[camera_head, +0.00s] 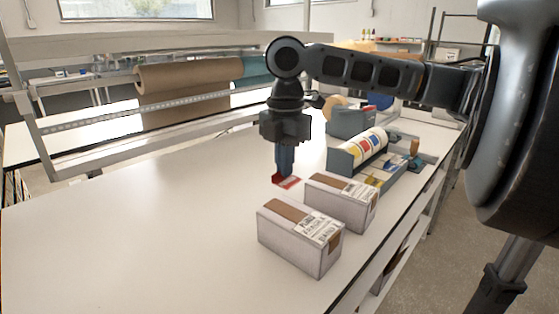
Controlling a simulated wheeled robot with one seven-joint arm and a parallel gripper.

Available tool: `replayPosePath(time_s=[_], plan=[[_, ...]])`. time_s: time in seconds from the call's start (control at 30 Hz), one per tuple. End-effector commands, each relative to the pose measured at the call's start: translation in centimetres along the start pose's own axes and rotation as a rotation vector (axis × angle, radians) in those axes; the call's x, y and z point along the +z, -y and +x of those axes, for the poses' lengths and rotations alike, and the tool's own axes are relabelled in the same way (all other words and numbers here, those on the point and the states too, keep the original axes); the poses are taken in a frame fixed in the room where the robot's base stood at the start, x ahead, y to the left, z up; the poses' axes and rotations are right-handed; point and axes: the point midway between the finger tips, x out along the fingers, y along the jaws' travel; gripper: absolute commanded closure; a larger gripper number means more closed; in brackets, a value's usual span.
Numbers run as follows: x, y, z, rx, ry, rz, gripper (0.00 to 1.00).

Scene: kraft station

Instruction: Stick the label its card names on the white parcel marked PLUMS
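Two white parcels stand on the white table. The front parcel (290,247) and the rear parcel (350,212) each have a brown tape strip and a printed tag on top. My gripper (284,177) points down just left of the rear parcel. A small red flat piece (289,183), perhaps a label, is at its fingertips. I see the fingers nearly edge-on and cannot tell whether they grip it. A roll with coloured label patches (362,150) sits in a grey dispenser. No card is readable.
A grey tray (398,176) with blue and yellow items lies right of the rear parcel. A grey tape dispenser (350,122) stands behind the label roll. The table's left and front are clear.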

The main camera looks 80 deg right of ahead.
Motion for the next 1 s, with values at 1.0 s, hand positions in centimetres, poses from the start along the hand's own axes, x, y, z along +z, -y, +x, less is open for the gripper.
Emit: replayPosePath(time_s=[1.0], plan=[[0.1, 0.0, 6.2, 0.0, 0.0, 0.002, 1.0]])
